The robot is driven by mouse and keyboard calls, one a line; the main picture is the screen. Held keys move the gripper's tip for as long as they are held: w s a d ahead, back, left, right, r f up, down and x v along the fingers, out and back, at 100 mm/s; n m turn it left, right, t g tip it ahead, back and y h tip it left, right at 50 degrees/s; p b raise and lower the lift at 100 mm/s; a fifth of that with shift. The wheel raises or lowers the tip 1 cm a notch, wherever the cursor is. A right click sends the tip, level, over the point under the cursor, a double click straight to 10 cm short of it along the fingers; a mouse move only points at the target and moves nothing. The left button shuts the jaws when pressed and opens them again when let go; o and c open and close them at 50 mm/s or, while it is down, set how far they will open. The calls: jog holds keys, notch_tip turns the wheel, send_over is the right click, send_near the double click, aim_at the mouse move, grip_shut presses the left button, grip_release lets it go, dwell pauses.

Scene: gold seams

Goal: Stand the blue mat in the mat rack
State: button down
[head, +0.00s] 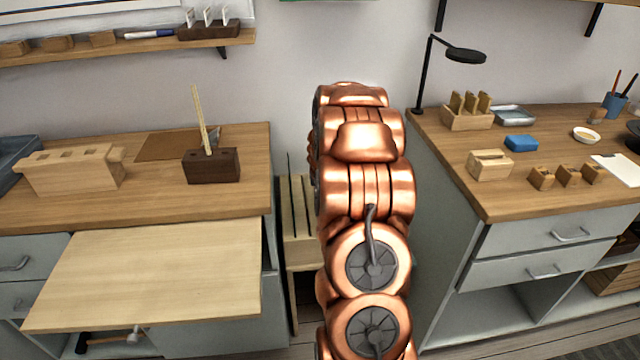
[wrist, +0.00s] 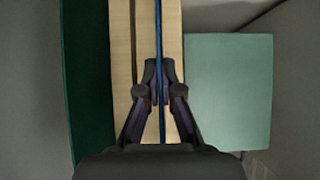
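The blue mat (wrist: 158,40) shows edge-on in the wrist view as a thin blue strip between my fingers. My gripper (wrist: 160,72) is closed around it, with a fingertip on each side. Below and around the mat is the pale wooden mat rack (wrist: 121,60), which has dark lengthwise gaps. In the head view the rack (head: 300,220) stands in the space between the two counters, partly behind my copper arm. My gripper and the blue mat are hidden behind the arm there. I cannot tell how deep the mat sits in the rack.
A dark green sheet (wrist: 84,90) lies left of the rack in the wrist view, and a pale green panel (wrist: 230,90) lies right. The left counter has a pulled-out board (head: 150,275). A black lamp (head: 465,56) stands on the right counter.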

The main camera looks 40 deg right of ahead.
jog(key=c, duration=1.2)
grip_release()
jog(key=shift+c, duration=0.2)
jog(key=shift+p+v, duration=2.1)
jog(key=shift+v, duration=1.05)
jog(key=shift+p+v, duration=0.85)
jog(key=shift+v, duration=0.5)
jog(key=shift+r, duration=0.1)
notch_tip(320, 180, up, 6)
jog(key=p, duration=0.6)
jog(key=shift+p, duration=0.3)
